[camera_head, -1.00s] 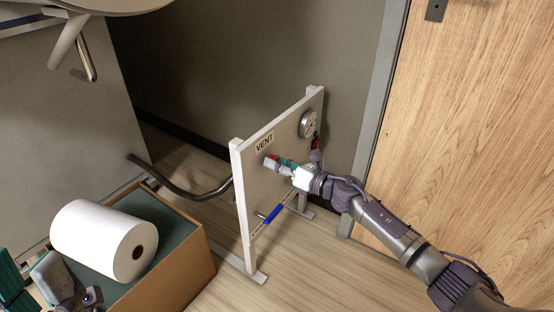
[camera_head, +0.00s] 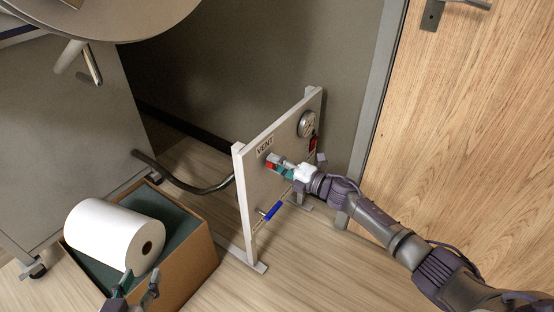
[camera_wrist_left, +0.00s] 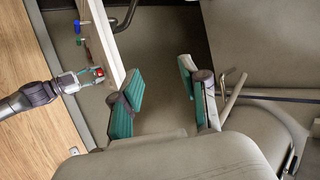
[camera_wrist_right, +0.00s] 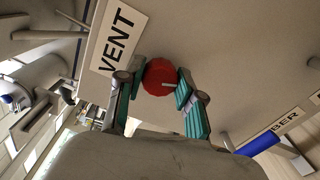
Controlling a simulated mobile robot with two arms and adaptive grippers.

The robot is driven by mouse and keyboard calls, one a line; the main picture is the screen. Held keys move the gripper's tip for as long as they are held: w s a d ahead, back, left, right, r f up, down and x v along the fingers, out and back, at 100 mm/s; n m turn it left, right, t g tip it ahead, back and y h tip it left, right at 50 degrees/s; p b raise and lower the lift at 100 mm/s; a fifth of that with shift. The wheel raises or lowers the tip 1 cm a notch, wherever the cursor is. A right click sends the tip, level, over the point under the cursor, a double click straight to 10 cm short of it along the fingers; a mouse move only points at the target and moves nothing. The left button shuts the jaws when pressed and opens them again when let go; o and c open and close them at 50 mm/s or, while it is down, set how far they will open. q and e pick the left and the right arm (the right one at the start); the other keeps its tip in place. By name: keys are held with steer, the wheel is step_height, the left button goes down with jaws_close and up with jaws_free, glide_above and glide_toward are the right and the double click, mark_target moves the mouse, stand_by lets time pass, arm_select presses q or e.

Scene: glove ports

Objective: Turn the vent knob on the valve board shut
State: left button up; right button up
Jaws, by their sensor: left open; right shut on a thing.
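The valve board (camera_head: 250,200) stands upright on feet, with a VENT label (camera_head: 265,145) near its top left. The red vent knob (camera_wrist_right: 158,77) sits beside the VENT label in the right wrist view, with a pale pointer mark on its face. My right gripper (camera_head: 273,167) is at the knob, its teal fingers (camera_wrist_right: 155,95) on either side, shut on it. The knob is partly covered by the fingers in the head view. My left gripper (camera_head: 140,285) is open and empty, low in the head view near the box; its spread fingers (camera_wrist_left: 163,85) show in the left wrist view.
A blue-handled lever (camera_head: 272,211) and a round gauge (camera_head: 306,123) are on the board. A dark hose (camera_head: 185,187) runs behind the board. A wooden door (camera_head: 480,130) is at right.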

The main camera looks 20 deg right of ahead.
arm_select(q)
steer(key=s+a+f+g+y+p, duration=0.1)
steer(key=s+a+f+g, duration=0.2)
steer(key=s+f+g, duration=0.3)
steer(key=shift+s+f+y+p, duration=0.3)
steer(key=shift+s+f+p, duration=0.1)
steer(key=shift+s, duration=0.35)
arm_select(e)
steer(key=shift+m, duration=2.2)
steer(key=o, duration=1.2)
steer(key=shift+c, duration=0.2)
steer(key=shift+s+d, duration=0.1)
steer(key=v, duration=1.1)
steer(key=shift+s+d, duration=0.25)
steer(key=shift+d, duration=0.05)
